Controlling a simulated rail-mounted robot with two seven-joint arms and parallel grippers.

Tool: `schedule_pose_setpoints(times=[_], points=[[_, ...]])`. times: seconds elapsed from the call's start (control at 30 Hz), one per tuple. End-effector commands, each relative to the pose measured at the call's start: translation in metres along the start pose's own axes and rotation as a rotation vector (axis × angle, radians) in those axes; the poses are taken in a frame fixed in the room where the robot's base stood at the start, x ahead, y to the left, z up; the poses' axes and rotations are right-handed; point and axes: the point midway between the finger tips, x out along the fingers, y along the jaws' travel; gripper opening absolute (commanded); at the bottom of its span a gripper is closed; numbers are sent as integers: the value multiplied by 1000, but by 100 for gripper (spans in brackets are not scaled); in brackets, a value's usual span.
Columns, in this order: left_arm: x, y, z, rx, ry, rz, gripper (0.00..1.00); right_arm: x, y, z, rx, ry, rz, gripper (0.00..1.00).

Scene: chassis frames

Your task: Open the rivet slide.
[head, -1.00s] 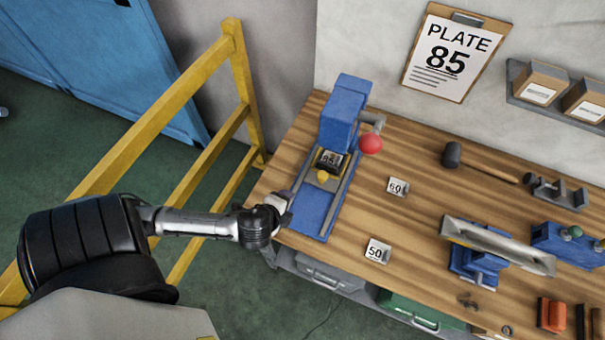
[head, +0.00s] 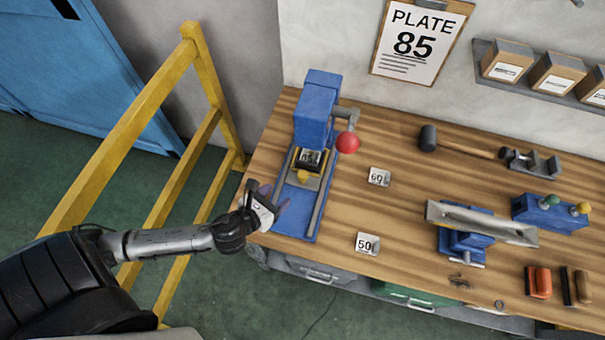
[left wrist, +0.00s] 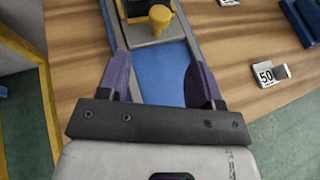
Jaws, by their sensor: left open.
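The blue press (head: 319,103) stands at the left end of the bench, with a red ball (head: 347,142) on its lever. On its blue bed (head: 293,222), between rails, is the slide, a plate with a yellow knob (head: 304,176). A dark block reading 85 (head: 311,158) sits behind the knob. The left wrist view shows the slide plate (left wrist: 150,37) and knob (left wrist: 161,18) ahead of my fingers. My left gripper (head: 274,200) is open and empty at the bed's near left. Its purple fingers (left wrist: 160,68) appear either side of the bed, short of the knob. My right gripper is out of view.
Small plates marked 60 (head: 379,177) and 50 (head: 367,243) lie right of the press. A mallet (head: 460,143) and a blue fixture (head: 466,240) are farther right. A yellow rail (head: 150,125) stands left. A clipboard reading PLATE 85 (head: 418,38) hangs behind.

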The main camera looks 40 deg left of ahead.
Motion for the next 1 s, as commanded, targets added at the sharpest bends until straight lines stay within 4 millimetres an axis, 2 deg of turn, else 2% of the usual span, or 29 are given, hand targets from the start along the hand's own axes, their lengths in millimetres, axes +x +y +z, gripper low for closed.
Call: schedule_pose_setpoints(times=[0.6,0.8,1.0], points=[[104,0,0,-3,0,1,60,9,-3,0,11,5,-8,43],[123,0,0,-2,1,1,60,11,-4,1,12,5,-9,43],[130,0,0,-3,1,-1,60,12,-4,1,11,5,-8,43]])
